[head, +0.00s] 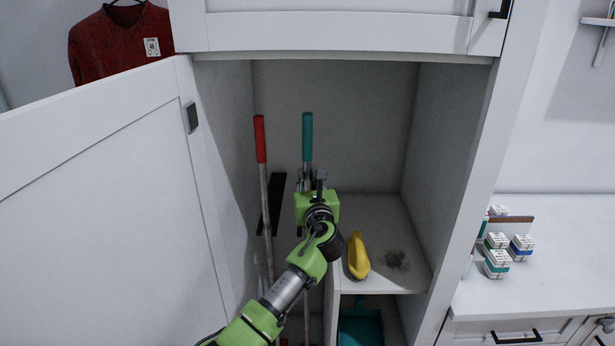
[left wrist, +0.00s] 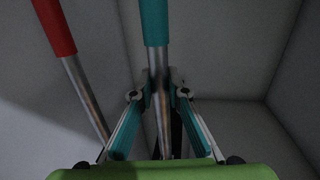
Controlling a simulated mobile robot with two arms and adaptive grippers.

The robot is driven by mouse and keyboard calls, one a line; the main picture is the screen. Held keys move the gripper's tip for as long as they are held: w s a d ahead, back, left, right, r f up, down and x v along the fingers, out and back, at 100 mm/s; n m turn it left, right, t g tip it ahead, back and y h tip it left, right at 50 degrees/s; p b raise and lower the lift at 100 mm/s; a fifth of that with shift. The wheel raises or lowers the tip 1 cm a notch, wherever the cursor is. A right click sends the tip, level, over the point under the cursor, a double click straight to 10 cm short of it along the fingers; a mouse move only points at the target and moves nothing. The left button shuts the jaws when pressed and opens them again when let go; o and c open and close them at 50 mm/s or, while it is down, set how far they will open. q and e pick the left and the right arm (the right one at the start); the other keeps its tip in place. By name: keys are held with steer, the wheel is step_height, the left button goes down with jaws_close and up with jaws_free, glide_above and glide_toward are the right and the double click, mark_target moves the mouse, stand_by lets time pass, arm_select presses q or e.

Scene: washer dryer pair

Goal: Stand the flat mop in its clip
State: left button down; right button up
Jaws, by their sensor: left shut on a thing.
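A pole with a teal grip (head: 307,136) stands about upright inside the open tall cabinet. My left gripper (head: 311,182) is shut on its metal shaft just below the teal grip. In the left wrist view the two fingers of the left gripper (left wrist: 160,92) close around the shaft (left wrist: 163,120). A second pole with a red grip (head: 260,138) leans to the left of it, apart from my gripper. The lower ends of both poles are mostly hidden, so I cannot tell which is the flat mop. A black strip (head: 277,202) shows between them; I cannot tell if it is the clip.
The open white door (head: 105,200) is at the left. A teal dustpan (head: 361,326) is below. Small boxes (head: 497,263) stand on the right counter.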

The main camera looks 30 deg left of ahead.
arm_select(q)
steer(key=shift+f, duration=0.1)
steer(key=c, duration=1.9)
jaws_free()
steer(key=shift+s+f, duration=0.1)
steer(key=shift+f, duration=0.2)
steer(key=v, duration=1.2)
steer(key=shift+r, duration=0.15)
steer(key=shift+d, duration=0.1)
